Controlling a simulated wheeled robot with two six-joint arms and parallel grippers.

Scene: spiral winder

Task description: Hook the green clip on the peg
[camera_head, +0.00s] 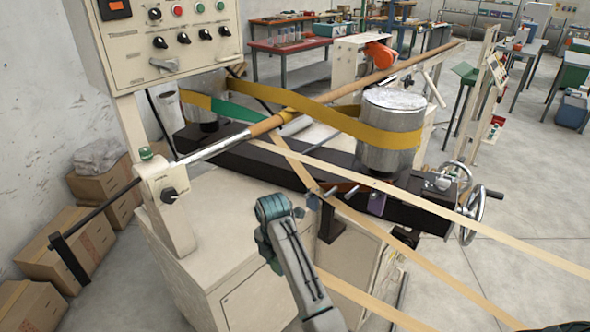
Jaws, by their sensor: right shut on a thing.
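My right gripper (273,208) is at the end of the grey and teal arm at the lower middle, in front of the winder's cream cabinet. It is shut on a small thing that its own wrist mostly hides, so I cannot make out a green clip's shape. To its right, small bluish peg ends (314,201) stick out by a dark bracket (331,222) below the black beam. They are apart from the gripper in the picture. I cannot tell which one is the peg. My left gripper is not in view.
A purple piece (377,204) hangs on the black beam (260,160). Pale strips (450,210) cross to the lower right, close to the bracket. A metal drum (393,140) with a yellow band stands behind; handwheels (468,215) are at right. Cardboard boxes (95,235) are at left.

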